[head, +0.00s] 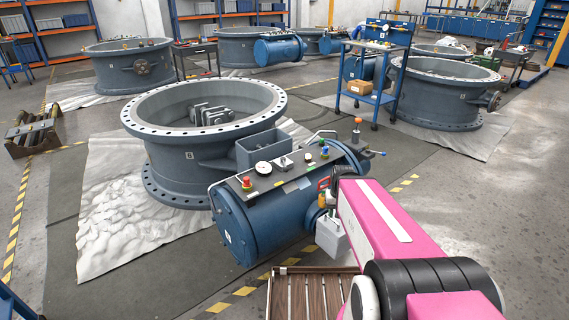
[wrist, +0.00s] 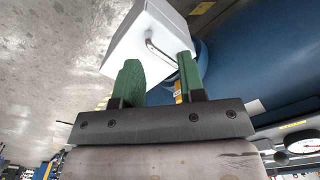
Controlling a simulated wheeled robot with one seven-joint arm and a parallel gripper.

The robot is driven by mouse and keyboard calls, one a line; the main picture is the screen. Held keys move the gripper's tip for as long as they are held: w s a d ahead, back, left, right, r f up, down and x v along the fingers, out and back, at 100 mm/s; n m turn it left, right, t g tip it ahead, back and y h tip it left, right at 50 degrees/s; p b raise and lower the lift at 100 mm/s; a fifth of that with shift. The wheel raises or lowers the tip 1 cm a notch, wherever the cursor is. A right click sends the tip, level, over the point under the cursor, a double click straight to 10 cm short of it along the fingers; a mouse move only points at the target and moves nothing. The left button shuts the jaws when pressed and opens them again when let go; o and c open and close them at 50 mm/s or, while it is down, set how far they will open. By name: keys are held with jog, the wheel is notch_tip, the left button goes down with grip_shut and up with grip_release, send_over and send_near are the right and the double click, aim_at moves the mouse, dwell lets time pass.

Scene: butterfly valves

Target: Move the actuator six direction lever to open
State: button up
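The actuator in front of me is a blue horizontal cylinder (head: 262,222) with a control panel on top, beside a large grey valve ring (head: 165,150) marked with a small number. A light grey box (head: 331,238) hangs at the cylinder's near right end; in the wrist view the box (wrist: 150,38) is just beyond my fingertips. A thin bent metal rod (wrist: 160,52) on it shows between the fingertips. I cannot tell for sure that this rod is the direction lever. My gripper (wrist: 159,72) has two green fingers, spread apart. In the head view my pink arm mostly hides the gripper.
The panel carries a red button (head: 247,183), a gauge (head: 263,168) and coloured knobs. A slatted wooden platform (head: 305,293) is below. Open floor lies to the right.

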jog(key=w+a+r+y, duration=0.1)
jog(key=w+a+r, duration=0.45)
jog(key=w, duration=0.25)
jog(key=w+a+r+n, duration=0.1)
jog(key=w+a+r, duration=0.45)
jog(key=w, duration=0.35)
jog(key=w+a+r+y, duration=0.1)
jog(key=w+a+r, duration=0.4)
jog(key=w+a, duration=0.25)
jog(key=f, duration=0.3)
jog(key=a+f, duration=0.1)
jog(key=f, duration=0.6)
jog(key=shift+a+f, duration=0.1)
jog(key=shift+a, duration=0.05)
grip_shut()
